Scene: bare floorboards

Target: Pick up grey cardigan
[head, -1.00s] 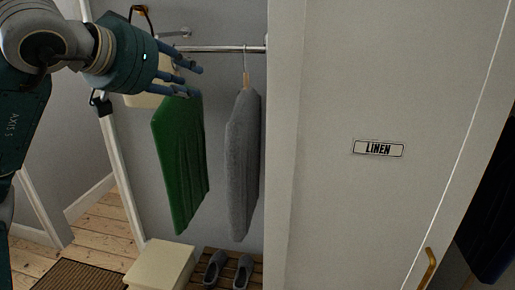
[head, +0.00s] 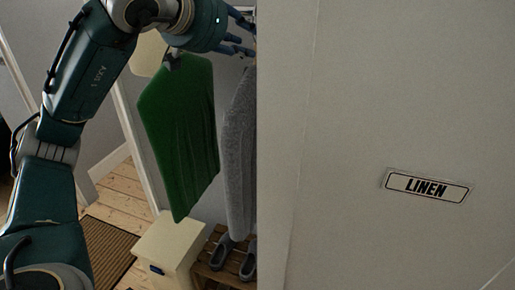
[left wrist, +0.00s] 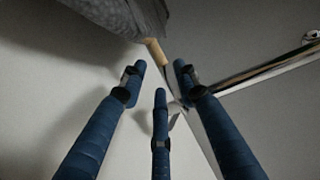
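The grey cardigan (head: 238,150) hangs in the closet, its right part cut off by the white panel in the head view. In the left wrist view its dark grey cloth (left wrist: 110,15) fills the top left, with a wooden hanger part (left wrist: 155,52) below it. My left gripper (head: 243,35) is by the top of the cardigan, near the rail. Its blue fingers (left wrist: 160,75) are spread and empty, the tips close to the hanger; contact cannot be told. My right gripper is not in view.
A green garment (head: 180,135) hangs left of the cardigan, below my left wrist. The metal rail (left wrist: 265,72) runs past the fingers. The white panel with a LINEN sign (head: 427,187) blocks the right. A cream box (head: 170,245) and grey slippers (head: 248,262) on a slatted rack are below.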

